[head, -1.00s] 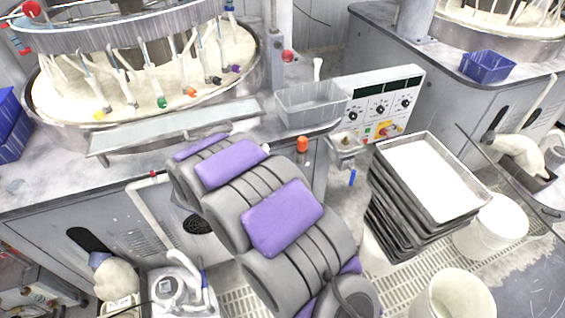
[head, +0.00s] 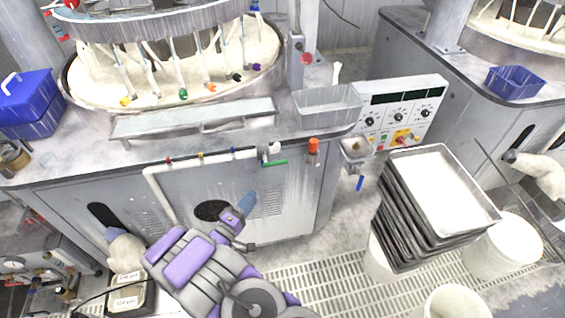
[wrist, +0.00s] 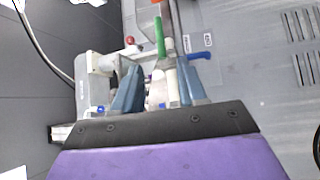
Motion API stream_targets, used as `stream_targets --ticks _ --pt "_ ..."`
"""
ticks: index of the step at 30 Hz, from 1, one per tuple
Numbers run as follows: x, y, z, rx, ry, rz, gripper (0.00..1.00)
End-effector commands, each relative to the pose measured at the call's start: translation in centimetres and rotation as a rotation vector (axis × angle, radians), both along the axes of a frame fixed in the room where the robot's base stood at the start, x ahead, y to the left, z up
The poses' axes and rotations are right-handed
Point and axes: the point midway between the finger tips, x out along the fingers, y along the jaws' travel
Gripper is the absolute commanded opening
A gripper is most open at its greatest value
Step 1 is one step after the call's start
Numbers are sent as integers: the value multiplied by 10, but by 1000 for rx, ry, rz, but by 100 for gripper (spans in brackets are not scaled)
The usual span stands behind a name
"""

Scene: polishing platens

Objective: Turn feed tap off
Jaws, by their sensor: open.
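A white pipe (head: 150,190) runs along the bench front, with small red, yellow and blue bands or fittings. At its right end a green lever (head: 275,162) sits beside a pale fitting. A blue lever (head: 360,183) hangs under a small basin at the bench corner. No label shows which is the feed tap. My gripper (head: 241,208) is below and left of the green lever, apart from it.
An orange-capped fitting (head: 313,148) stands right of the green lever. A clear tub (head: 327,108) and a control panel (head: 405,108) are above. Stacked trays (head: 387,225) and white buckets (head: 505,247) stand at right. Open grating (head: 330,285) lies below the bench.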

Motion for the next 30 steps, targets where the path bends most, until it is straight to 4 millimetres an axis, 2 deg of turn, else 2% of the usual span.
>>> stream_targets --ticks 5,12,24,30 --pt "19 -16 4 9 -1 -4 42" --pt "58 -47 11 20 0 -4 42" --pt "122 -73 19 8 -1 -3 42" --pt "141 -87 25 13 -2 0 42"
